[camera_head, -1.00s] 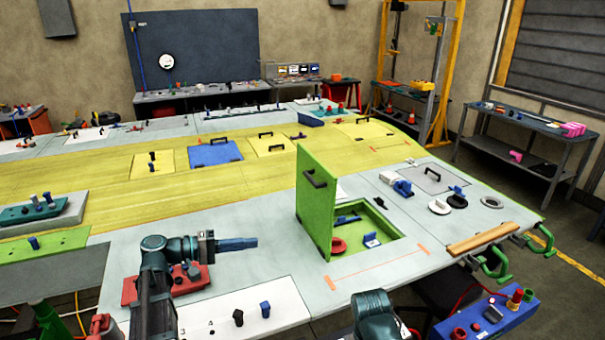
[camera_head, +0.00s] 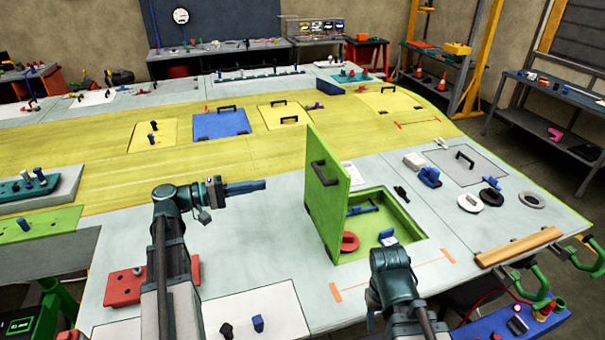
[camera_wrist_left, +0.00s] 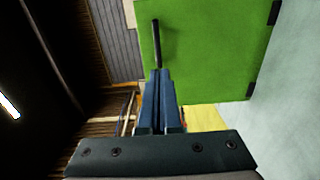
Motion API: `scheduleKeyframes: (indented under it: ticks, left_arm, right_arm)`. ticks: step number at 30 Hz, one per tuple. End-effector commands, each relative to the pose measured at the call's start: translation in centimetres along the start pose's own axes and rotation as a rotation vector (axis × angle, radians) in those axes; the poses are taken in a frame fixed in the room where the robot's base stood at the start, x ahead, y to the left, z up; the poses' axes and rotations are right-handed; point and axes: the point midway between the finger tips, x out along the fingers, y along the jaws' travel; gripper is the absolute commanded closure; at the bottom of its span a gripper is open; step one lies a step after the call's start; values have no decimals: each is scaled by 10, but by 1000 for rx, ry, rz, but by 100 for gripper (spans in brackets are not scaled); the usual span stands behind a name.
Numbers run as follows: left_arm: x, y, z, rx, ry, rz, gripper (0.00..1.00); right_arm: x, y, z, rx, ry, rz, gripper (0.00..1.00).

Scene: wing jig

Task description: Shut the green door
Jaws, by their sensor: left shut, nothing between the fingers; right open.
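The green door (camera_head: 327,195) stands upright, open, at the left side of its green-walled recess (camera_head: 407,215) in the grey table. A black handle (camera_head: 324,173) is on its left-facing side. My left gripper (camera_head: 262,185) is shut and empty, left of the door, pointing toward it with a gap between. In the left wrist view the door (camera_wrist_left: 205,55) fills the upper middle, with its handle (camera_wrist_left: 155,45) just beyond the shut fingertips (camera_wrist_left: 160,72). My right arm stands in front of the recess; its fingers are hidden.
Inside the recess are a red disc (camera_head: 350,241) and a blue part (camera_head: 387,237). A red block (camera_head: 125,287) lies by my left arm. A wooden bar (camera_head: 518,246) and green clamps are at the right edge.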

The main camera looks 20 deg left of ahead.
Motion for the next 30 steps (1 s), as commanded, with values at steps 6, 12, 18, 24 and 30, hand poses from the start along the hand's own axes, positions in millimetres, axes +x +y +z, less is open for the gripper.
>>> scheduleKeyframes:
  ticks: [6, 12, 18, 24, 30]
  left_arm:
    - [24, 0, 1, 0, -4, 0, 100]
    - [66, 0, 1, 0, -4, 0, 100]
    - [103, 0, 1, 0, -4, 0, 100]
    - [129, 0, 0, 0, -2, 0, 100]
    - [139, 0, 0, 0, -1, 0, 100]
  right_arm:
    - [1, 0, 0, 0, 0, 0, 50]
    - [2, 0, 0, 0, 0, 0, 50]
    - [3, 0, 0, 0, 0, 0, 50]
    - [4, 0, 0, 0, 0, 0, 50]
    - [4, 0, 0, 0, 0, 0, 50]
